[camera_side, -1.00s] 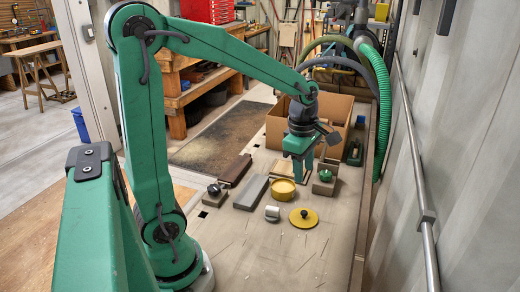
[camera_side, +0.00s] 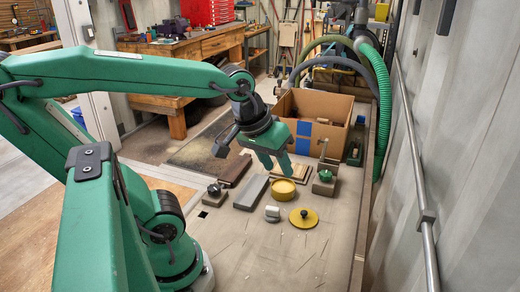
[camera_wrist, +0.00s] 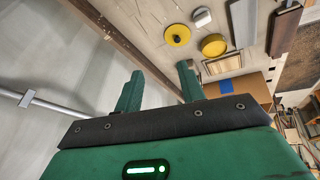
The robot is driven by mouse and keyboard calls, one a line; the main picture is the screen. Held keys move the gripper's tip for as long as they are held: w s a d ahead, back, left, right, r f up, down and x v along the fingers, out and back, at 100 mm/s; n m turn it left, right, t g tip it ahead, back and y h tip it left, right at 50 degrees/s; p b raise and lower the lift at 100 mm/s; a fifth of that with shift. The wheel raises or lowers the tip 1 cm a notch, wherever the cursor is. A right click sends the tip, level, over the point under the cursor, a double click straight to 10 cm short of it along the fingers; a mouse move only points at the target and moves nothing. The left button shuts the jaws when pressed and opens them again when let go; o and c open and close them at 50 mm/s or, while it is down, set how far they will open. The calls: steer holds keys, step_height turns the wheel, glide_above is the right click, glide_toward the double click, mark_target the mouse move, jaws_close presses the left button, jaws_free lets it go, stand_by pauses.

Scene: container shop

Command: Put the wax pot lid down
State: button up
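The wax pot lid (camera_side: 303,218), a yellow disc with a black knob, lies flat on the bench, knob up. It also shows in the wrist view (camera_wrist: 177,35). The round yellow wax pot (camera_side: 283,190) stands just behind it and also shows in the wrist view (camera_wrist: 214,45). My gripper (camera_side: 278,170) is above the bench, behind the pot in the side view, apart from the lid. In the wrist view its two fingers (camera_wrist: 160,70) are spread with nothing between them.
A small white and grey object (camera_side: 272,213) sits left of the lid. A grey block (camera_side: 251,192) and a brown block (camera_side: 235,170) lie farther left. A stand with a green knob (camera_side: 324,180) is at right, before a cardboard box (camera_side: 318,110).

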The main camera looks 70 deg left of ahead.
steer(key=m, duration=0.1)
steer(key=s+m, duration=0.1)
steer(key=m, duration=0.1)
steer(key=s+m, duration=0.1)
steer(key=m, duration=0.1)
steer(key=shift+s+d+r+t, duration=0.1)
steer(key=shift+s+d+t, duration=0.15)
steer(key=shift+d+t, duration=0.15)
